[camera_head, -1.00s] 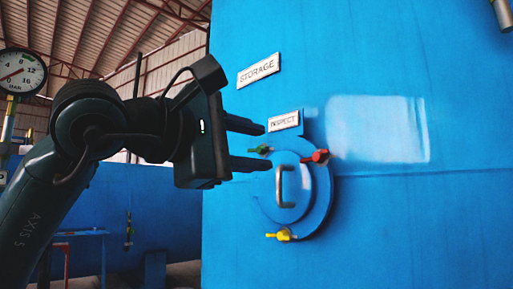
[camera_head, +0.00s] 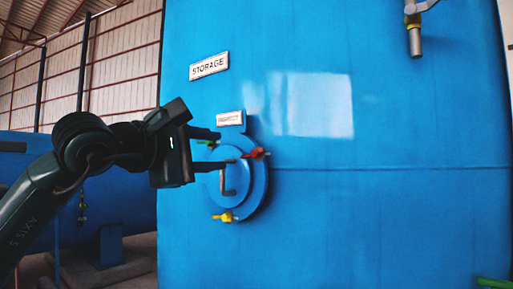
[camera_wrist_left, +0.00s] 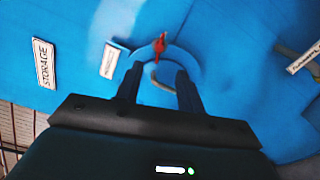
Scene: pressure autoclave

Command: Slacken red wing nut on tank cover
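The red wing nut (camera_head: 256,153) sits on the upper right rim of the round blue tank cover (camera_head: 257,190). The cover has a metal handle (camera_head: 228,180) and a yellow wing nut (camera_head: 224,217) at its lower edge. My left gripper (camera_head: 221,150) is open, its two fingers apart and pointing at the cover from the left. In the head view the fingertips overlap the cover's left part, left of the red wing nut. In the left wrist view the red wing nut (camera_wrist_left: 160,46) shows beyond and between the open fingertips (camera_wrist_left: 158,72), with nothing between the fingers. My right gripper is out of view.
The large blue tank (camera_head: 400,120) fills the right side. A STORAGE sign (camera_head: 209,65) and a small sign (camera_head: 230,118) are above the cover. A pipe end (camera_head: 414,40) hangs at upper right. Another blue tank (camera_head: 120,205) stands behind my left arm.

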